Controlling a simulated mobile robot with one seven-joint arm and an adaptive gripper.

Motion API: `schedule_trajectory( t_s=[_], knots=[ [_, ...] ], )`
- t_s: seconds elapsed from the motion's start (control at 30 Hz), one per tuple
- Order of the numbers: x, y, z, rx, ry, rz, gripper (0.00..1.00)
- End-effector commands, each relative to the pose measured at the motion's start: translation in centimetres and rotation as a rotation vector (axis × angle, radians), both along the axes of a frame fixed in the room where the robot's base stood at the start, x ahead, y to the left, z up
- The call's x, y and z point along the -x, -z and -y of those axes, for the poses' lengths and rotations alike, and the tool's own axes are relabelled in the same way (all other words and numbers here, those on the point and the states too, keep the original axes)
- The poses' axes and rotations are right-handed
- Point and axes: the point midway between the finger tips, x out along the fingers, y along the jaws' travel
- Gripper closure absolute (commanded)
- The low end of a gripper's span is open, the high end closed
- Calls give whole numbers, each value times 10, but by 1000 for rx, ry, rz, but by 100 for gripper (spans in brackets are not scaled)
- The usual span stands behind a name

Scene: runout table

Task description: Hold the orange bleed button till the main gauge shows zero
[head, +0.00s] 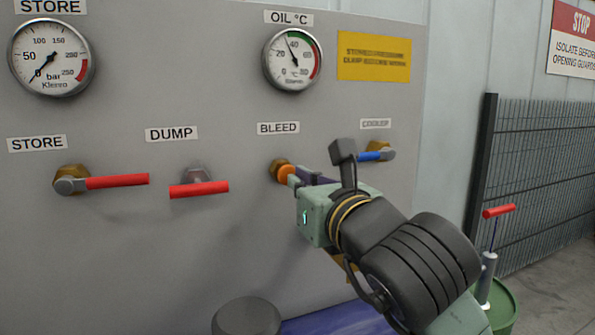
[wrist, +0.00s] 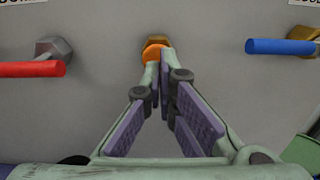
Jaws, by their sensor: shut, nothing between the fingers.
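The orange bleed button (head: 285,172) sits on a brass fitting under the BLEED label; it also shows in the wrist view (wrist: 153,50). My gripper (head: 293,177) is shut and empty, its fingertips together (wrist: 159,62) at the front of the button. They appear to touch it and hide part of it; I cannot tell how far it is pressed in. No gauge in view is labelled main. The STORE gauge (head: 52,58), in bar, has its needle pointing lower left, at or near zero. The OIL °C gauge (head: 292,60) has its needle up, slightly left, near 40.
Left of the button are the red-handled STORE valve (head: 115,182) and the red DUMP handle (head: 199,189). The blue cooler handle (head: 372,156) is close to the right of my gripper. A mesh fence (head: 540,160) and a red-handled pump (head: 488,270) stand further right.

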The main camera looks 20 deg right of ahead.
Motion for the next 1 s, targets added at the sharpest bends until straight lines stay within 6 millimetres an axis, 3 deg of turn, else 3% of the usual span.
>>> schedule_trajectory(
  t_s=[0.2, 0.57, 0.77, 1.0],
  knots=[
    [-14, 0, 0, 0, 0, 1, 100],
    [-17, 1, 0, 0, 0, 0, 100],
    [-37, 2, -1, 0, 0, -1, 100],
    [-39, 0, -1, -1, -1, -1, 100]
  ],
)
